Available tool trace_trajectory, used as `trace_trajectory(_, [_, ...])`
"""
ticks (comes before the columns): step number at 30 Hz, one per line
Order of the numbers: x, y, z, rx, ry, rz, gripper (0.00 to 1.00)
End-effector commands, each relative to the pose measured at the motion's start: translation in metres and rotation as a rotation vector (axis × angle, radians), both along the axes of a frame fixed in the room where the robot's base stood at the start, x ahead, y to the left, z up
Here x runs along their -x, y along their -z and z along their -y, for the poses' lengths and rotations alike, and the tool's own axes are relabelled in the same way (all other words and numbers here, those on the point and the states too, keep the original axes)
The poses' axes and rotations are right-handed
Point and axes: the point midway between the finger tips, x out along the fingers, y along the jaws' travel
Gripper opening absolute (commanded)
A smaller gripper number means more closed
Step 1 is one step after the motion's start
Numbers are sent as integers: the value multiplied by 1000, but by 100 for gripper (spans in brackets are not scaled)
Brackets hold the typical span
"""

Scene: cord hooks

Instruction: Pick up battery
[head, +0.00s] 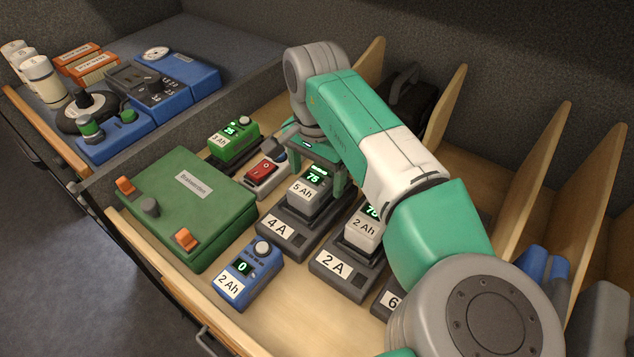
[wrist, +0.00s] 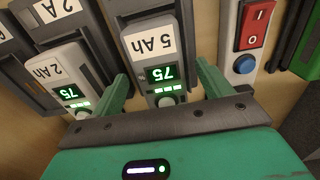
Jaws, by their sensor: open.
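A grey battery labelled 5 Ah (head: 303,194) sits on the dark 4 A charger (head: 283,236), its green display reading 75. It also shows in the wrist view (wrist: 152,43). My gripper (head: 318,174) is open, with its green fingers on either side of this battery's display end; the wrist view shows gaps beside the fingers (wrist: 163,84). A second grey battery, 2 Ah (head: 362,231), also reading 75, sits on the 2 A charger (head: 345,270).
A red rocker switch box (head: 265,174) stands close to my gripper. A green case with orange clips (head: 185,207) fills the left of the wooden drawer. Upright wooden dividers (head: 530,185) stand at the right. My arm partly hides a further charger marked 6 (head: 389,301).

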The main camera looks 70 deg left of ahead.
Motion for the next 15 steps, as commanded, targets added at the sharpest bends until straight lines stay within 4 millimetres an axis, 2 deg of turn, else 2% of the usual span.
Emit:
trace_trajectory(4, [1,17,0,0,0,-1,78])
trace_trajectory(11, [0,21,0,-1,0,0,78])
trace_trajectory(15, [1,21,0,-1,0,0,53])
